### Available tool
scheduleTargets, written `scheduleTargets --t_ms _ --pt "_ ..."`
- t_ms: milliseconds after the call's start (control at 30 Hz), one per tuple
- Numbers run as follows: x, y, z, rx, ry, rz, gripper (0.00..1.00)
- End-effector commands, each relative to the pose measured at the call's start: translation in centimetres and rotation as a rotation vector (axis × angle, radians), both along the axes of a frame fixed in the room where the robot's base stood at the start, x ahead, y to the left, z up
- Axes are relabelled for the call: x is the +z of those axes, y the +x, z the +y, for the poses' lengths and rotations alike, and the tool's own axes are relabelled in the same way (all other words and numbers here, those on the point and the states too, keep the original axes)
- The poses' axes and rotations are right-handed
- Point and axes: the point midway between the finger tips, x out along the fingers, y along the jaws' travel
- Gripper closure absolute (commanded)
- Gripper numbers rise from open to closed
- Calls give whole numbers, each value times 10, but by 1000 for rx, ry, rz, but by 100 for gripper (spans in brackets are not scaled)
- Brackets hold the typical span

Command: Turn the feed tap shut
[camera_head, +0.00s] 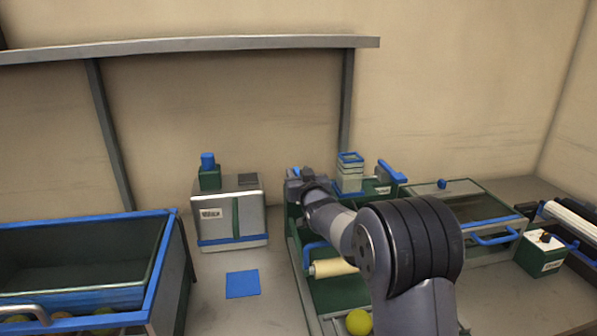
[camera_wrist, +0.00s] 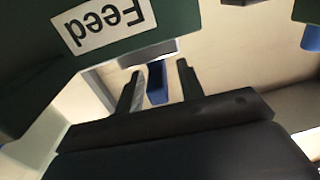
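The feed tap's blue handle (camera_wrist: 157,82) shows in the wrist view below a dark green housing with a white "Feed" label (camera_wrist: 110,22), which appears upside down. My gripper (camera_wrist: 158,80) is open, with one dark finger on each side of the handle. A gap shows on both sides of the handle, so the fingers do not appear to press on it. In the head view my gripper (camera_head: 300,176) is at the back of the green machine, and a small blue part shows beside it. My arm hides much of the machine there.
A blue-rimmed green bin (camera_head: 168,240) stands at the left. A grey box (camera_head: 238,222) stands behind a blue square (camera_head: 242,284). Another blue lever (camera_head: 391,172) is right of my gripper. A yellow-green ball (camera_head: 358,321) lies at the front beside my arm. A lidded tray (camera_head: 480,205) is at the right.

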Motion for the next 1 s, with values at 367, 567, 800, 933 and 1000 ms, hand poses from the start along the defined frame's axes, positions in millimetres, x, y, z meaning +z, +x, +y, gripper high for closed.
scheduleTargets --t_ms 367,567,800,933,1000 --pt "0 7 2 0 0 0 64" --pt "0 7 2 0 0 0 77" --pt "0 7 2 0 0 0 96" --pt "0 7 2 0 0 0 100" --pt "-1 7 2 -1 0 0 100"
